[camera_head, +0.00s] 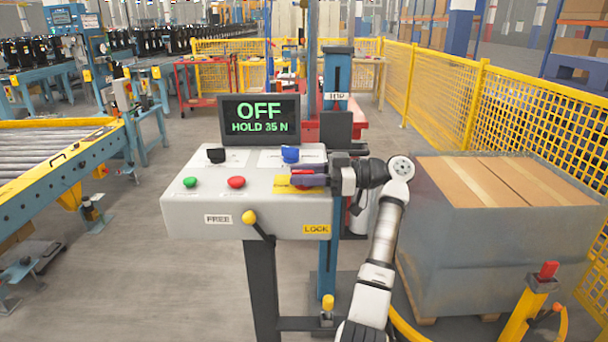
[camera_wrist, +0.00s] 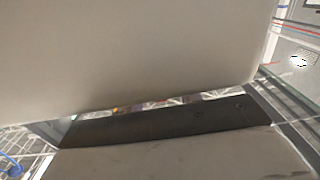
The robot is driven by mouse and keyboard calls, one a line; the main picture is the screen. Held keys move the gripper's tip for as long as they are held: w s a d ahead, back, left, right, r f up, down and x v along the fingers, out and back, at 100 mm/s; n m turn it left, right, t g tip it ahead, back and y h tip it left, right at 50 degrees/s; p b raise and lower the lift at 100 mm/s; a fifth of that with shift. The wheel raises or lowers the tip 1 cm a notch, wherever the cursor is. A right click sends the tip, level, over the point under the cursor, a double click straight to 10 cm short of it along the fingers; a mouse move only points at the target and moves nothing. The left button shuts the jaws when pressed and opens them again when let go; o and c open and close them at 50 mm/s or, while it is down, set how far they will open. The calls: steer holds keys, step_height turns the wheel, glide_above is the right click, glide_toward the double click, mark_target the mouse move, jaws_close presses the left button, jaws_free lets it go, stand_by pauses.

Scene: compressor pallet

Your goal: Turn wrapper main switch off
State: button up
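The grey control console (camera_head: 200,215) stands in the middle of the head view. Near its right end is a yellow plate (camera_head: 283,190) with a red switch (camera_head: 302,171) on it, mostly hidden by my gripper. My gripper (camera_head: 300,180) reaches in from the right, its fingers over the plate at the red switch. Whether the fingers are apart, or touch or hold the switch, cannot be told. The display (camera_head: 260,118) reads "OFF" and "HOLD 35 N". In the wrist view a large pale surface (camera_wrist: 120,50) fills the upper part; no switch shows there.
The console also has a black knob (camera_head: 216,155), a blue knob (camera_head: 290,154), a green button (camera_head: 190,182), a red button (camera_head: 236,182) and a yellow-tipped lever (camera_head: 249,217) between "FREE" and "LOCK" labels. A wrapped pallet load (camera_head: 490,250) stands right of my arm. A roller conveyor (camera_head: 60,165) is at left.

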steer(key=shift+d, duration=0.1)
steer(key=d+b, duration=0.2)
steer(key=d, duration=1.1)
steer(key=shift+d, duration=0.35)
steer(key=shift+w, duration=0.1)
